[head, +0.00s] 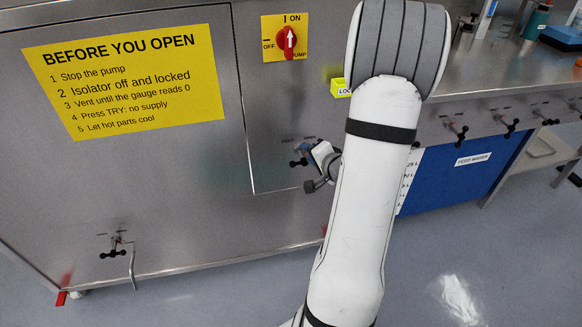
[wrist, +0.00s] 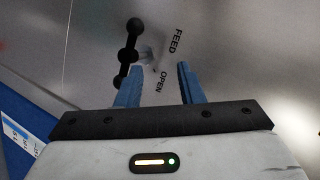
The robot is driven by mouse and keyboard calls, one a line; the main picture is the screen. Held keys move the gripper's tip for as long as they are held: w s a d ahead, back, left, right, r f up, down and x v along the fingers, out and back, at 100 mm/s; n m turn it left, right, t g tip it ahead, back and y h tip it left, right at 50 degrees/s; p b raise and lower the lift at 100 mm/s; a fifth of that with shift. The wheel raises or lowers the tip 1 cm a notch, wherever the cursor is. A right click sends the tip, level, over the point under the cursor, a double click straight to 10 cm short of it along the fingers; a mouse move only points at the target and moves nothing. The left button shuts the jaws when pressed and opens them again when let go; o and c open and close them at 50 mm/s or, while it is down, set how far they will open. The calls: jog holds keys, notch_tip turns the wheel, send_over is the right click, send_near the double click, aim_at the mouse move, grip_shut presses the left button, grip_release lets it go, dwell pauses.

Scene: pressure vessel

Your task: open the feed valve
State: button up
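The feed valve has a black bar handle with ball ends (wrist: 129,54), seen in the wrist view beside the printed words FEED and OPEN on the steel panel. In the head view part of its handle (head: 297,163) shows just left of my wrist. My gripper (wrist: 158,70) is open, with two blue fingers apart and nothing seen between them. The handle lies toward the left finger, and its lower ball end overlaps that fingertip in the picture. I cannot tell whether they touch. My forearm hides the area right of the valve in the head view.
A red pump switch on a yellow plate (head: 286,40) points to ON. A yellow warning sign (head: 130,70) is on the left panel. A drain-like valve (head: 114,250) sits low left. Several more valves (head: 507,125) line the bench at right, above a blue feed water tank (head: 455,175).

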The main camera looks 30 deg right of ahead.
aim_at(306, 163)
jog(key=f, duration=0.1)
jog(key=s+f+m+t+b, duration=0.1)
jog(key=f, duration=0.1)
jog(key=d+f+m+y, duration=0.1)
jog(key=shift+s+f+t+b, duration=0.2)
jog(key=shift+s+t+b, duration=0.1)
jog(key=shift+s+b, duration=0.05)
jog(key=w+f+m+b, duration=0.1)
jog(key=w+b, duration=0.1)
jog(key=w, duration=0.5)
jog(key=shift+a+f+t+y, duration=0.35)
jog(key=shift+a+t+y, duration=0.05)
jog(key=shift+s+f, duration=0.1)
grip_shut()
